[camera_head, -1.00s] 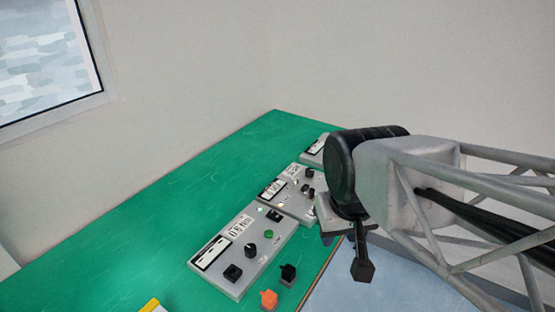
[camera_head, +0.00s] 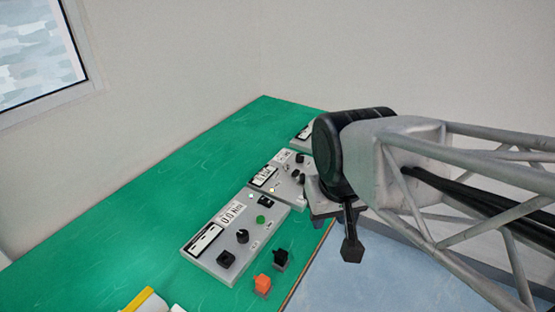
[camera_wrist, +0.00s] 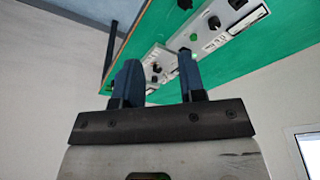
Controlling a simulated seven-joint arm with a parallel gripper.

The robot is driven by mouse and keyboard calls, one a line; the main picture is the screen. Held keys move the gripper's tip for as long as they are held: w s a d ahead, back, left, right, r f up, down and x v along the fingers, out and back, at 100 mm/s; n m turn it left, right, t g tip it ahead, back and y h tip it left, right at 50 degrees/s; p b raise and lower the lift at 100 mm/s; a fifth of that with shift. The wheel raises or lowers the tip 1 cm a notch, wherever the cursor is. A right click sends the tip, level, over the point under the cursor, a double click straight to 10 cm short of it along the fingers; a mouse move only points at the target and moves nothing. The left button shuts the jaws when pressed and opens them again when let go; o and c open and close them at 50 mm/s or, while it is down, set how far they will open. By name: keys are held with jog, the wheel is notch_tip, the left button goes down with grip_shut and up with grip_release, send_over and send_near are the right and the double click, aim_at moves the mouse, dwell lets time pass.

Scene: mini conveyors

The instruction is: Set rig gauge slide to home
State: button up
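The near grey control panel (camera_head: 209,262) carries a display that seems to read 0.0, a black knob (camera_head: 242,236), a black square control (camera_head: 226,259) and a green button (camera_head: 260,219). A middle panel (camera_head: 290,204) and a far panel (camera_head: 303,141) stand behind it, partly hidden by my arm. I cannot tell which control is the gauge slide. My gripper (camera_wrist: 160,78) shows in the wrist view with its two blue-grey fingers apart and nothing seen between them. The panels lie beyond the fingertips there, the near panel (camera_wrist: 230,28) at upper right.
The panels sit on a green table (camera_head: 140,225). An orange control (camera_head: 262,284) and a black one (camera_head: 280,258) stand near its front edge. A yellow-edged object (camera_head: 138,299) is at the bottom. The table's left part is clear. Walls and a window (camera_head: 38,58) lie behind.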

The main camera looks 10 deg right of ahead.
jog(key=shift+o, duration=0.3)
jog(key=shift+o, duration=0.6)
jog(key=n+g, duration=0.3)
jog(key=n, duration=0.2)
send_over(303, 175)
jog(key=f, duration=1.8)
jog(key=shift+s+a+f, duration=0.2)
jog(key=shift+s+f, duration=0.05)
jog(key=shift+w+d+f, duration=0.15)
jog(key=shift+w+f, duration=0.15)
jog(key=shift+f, duration=0.15)
